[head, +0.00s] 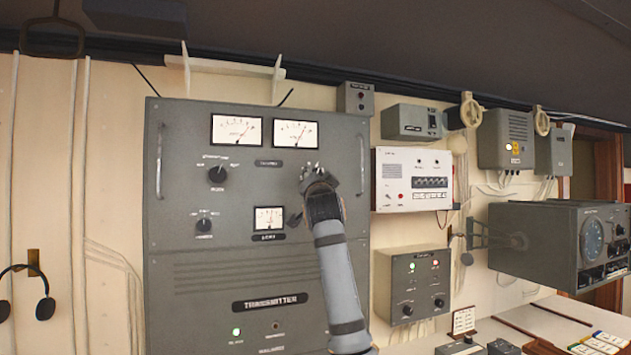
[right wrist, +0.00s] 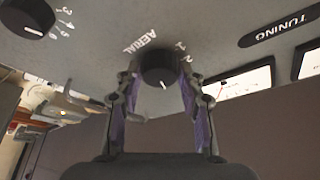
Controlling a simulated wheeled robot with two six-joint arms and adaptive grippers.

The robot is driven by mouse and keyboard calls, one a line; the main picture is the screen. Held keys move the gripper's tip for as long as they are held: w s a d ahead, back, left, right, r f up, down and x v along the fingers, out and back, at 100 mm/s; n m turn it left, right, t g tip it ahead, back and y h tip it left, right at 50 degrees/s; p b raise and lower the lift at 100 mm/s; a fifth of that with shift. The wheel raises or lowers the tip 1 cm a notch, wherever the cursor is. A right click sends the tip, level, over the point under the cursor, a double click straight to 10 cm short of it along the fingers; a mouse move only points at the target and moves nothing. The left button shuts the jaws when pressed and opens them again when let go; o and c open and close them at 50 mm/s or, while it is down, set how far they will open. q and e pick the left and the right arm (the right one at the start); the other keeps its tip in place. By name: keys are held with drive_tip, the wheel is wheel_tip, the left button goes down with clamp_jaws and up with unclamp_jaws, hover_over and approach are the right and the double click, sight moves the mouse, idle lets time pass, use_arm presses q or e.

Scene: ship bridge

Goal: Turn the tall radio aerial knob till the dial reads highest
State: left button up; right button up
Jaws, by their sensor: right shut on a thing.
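The tall grey transmitter cabinet (head: 200,282) stands upright against the wall. My right gripper (head: 318,176) is at its upper right and covers the aerial knob there. In the right wrist view the black aerial knob (right wrist: 157,63), with a white pointer line and the word AERIAL beside it, sits between the fingers of my right gripper (right wrist: 158,80), which is shut on it. Two white dials, a left one (head: 236,130) and a right one (head: 295,133), are above the gripper. The right dial's needle leans right of centre. My left gripper is out of view.
A mode knob (head: 217,173), a smaller knob (head: 204,225) and a small lower meter (head: 268,219) are on the same panel. A handle (head: 361,160) runs along its right edge. A white panel box (head: 411,180) and a grey box (head: 410,285) hang to the right.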

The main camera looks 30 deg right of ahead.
drive_tip(key=o, duration=1.2)
drive_tip(key=v, duration=1.2)
drive_tip(key=shift+w+f, duration=0.1)
